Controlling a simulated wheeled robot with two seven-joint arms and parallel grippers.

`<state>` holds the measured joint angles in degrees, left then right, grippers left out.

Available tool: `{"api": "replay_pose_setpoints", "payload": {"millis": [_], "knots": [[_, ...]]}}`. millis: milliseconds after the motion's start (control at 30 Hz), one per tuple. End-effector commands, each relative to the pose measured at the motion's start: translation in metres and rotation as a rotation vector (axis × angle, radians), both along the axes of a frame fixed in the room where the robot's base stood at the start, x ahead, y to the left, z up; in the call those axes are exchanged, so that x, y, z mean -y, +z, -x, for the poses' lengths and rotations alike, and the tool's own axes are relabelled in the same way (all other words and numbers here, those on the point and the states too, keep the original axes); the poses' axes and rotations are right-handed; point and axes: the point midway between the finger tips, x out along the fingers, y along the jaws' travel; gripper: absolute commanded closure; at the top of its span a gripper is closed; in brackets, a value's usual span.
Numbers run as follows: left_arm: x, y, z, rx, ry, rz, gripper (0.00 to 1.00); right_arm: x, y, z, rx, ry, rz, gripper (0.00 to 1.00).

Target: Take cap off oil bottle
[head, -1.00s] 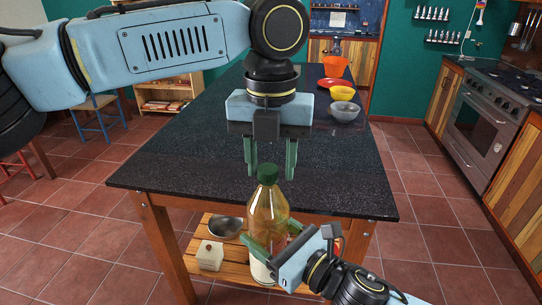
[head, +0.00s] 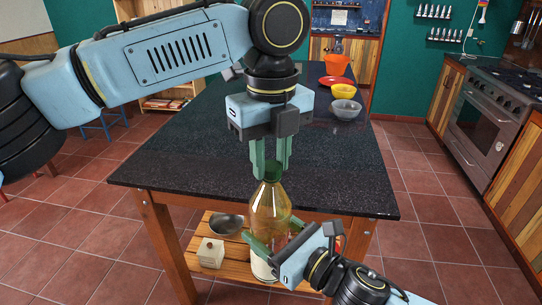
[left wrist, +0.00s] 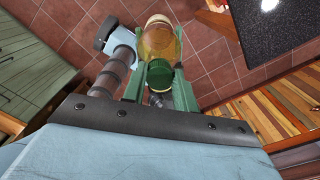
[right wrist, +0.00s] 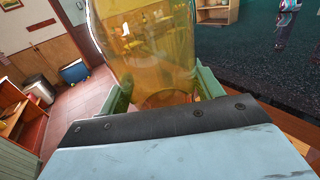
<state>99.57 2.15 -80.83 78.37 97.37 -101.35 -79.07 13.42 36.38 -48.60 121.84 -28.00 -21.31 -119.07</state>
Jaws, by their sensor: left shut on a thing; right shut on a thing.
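The oil bottle (head: 269,215) is clear amber with a green cap (head: 272,170). It stands upright in the air before the table's near edge. My left gripper (head: 270,170) points down from above, its green fingers shut on the cap; the left wrist view shows the cap (left wrist: 160,75) between them. My right gripper (head: 276,243) comes in from the lower right and is shut on the lower part of the bottle. The right wrist view shows the amber bottle (right wrist: 150,45) between its fingers. The cap sits at the top of the bottle; any gap is too small to tell.
The dark speckled table (head: 180,150) is bare at its near end.

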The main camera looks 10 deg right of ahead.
Motion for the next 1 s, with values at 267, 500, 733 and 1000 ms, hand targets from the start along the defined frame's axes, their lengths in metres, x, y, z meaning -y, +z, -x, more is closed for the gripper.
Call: {"api": "replay_pose_setpoints", "payload": {"millis": [267,500,733,1000], "knots": [[0.0044,0.0012,0.0015,0.0,0.509,0.017,0.99,-0.0045,0.0018,0.0034,0.011,0.014,0.003,0.98],[0.0024,0.0015,0.0004,0.004,0.963,0.015,0.99,-0.0051,0.002,0.0042,0.012,0.016,0.002,0.98],[0.0,0.002,-0.0007,0.008,1.401,0.015,0.99,-0.0051,0.0023,0.0044,0.013,0.016,0.002,0.98],[-0.0022,0.0024,-0.0008,0.011,1.916,0.014,0.99,-0.005,0.0023,0.0047,0.013,0.017,0.002,0.98]]}}
